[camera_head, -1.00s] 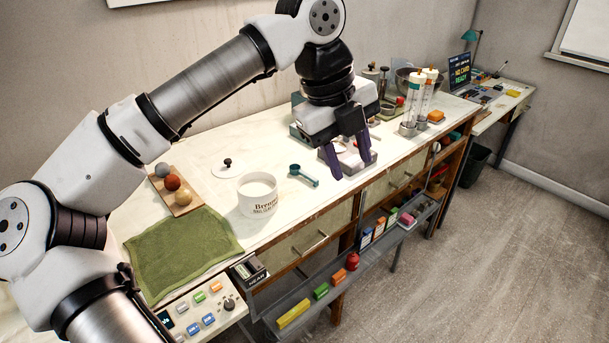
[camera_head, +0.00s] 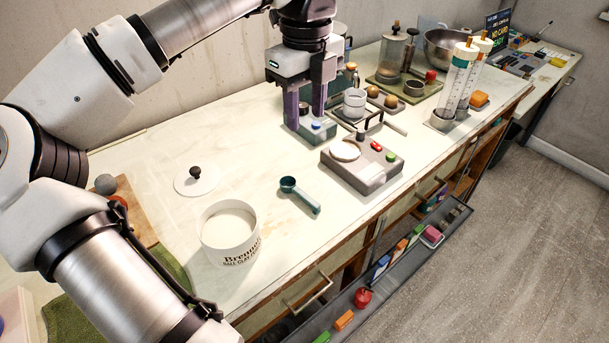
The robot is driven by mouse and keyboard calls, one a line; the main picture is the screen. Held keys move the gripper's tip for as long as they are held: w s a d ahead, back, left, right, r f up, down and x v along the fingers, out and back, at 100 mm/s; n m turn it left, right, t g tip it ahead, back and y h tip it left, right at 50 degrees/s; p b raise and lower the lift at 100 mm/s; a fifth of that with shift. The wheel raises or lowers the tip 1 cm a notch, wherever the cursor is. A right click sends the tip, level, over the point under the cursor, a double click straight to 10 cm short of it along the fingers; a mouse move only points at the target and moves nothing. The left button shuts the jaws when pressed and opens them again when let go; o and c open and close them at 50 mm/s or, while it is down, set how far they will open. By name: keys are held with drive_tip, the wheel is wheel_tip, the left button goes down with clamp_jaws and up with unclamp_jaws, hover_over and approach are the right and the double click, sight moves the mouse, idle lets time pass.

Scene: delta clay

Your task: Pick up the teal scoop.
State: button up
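The teal scoop (camera_head: 302,196) lies on the white worktop, its round cup toward the back left and its handle pointing to the front right. My gripper (camera_head: 305,112) hangs over the back of the worktop, behind the scoop and slightly right of its cup. The gripper is clear of the scoop, and nothing hides the scoop.
A white lettered tub (camera_head: 230,250) stands left of the scoop, with a knobbed lid (camera_head: 184,184) behind it. A grey scale-like device (camera_head: 368,178) sits to the right. Bare worktop surrounds the scoop.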

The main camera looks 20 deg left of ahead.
wheel_tip(320, 180, down, 5)
drive_tip(key=w+b, duration=0.1)
drive_tip(key=b, duration=0.1)
hover_over(304, 194)
wheel_tip(304, 194, down, 9)
drive_tip(key=shift+d+r, duration=0.1)
drive_tip(key=shift+r, duration=0.1)
drive_tip(key=shift+f+p, duration=0.75)
drive_tip(key=shift+f, duration=2.05)
clamp_jaws()
